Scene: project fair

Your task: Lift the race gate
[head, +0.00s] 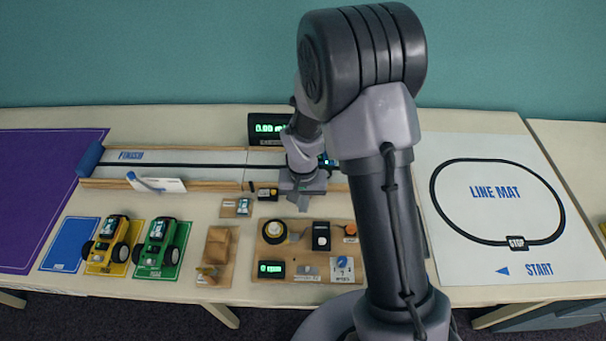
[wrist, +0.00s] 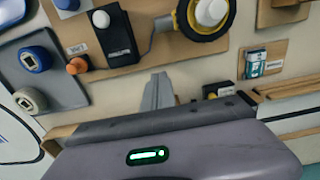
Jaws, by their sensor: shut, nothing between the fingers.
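A white plate with a blue handle-like bar (head: 155,184) lies at the near edge of the wooden race track (head: 200,172), left of centre in the head view. It may be the race gate, but I cannot tell for sure. It does not show in the wrist view. My gripper (head: 303,202) points down well to its right, above the near side of the track and just behind the wooden test board. In the wrist view my gripper (wrist: 158,92) is shut and empty, its fingers together. My arm hides the right end of the track.
The wooden test board (head: 300,279) carries a yellow-rimmed wheel, black box and knob. A yellow car (head: 107,244), green car (head: 158,248) and wooden stand (head: 216,255) stand to its left. A green-lit display (head: 267,128) stands behind the track. The line mat (head: 472,225) lies right.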

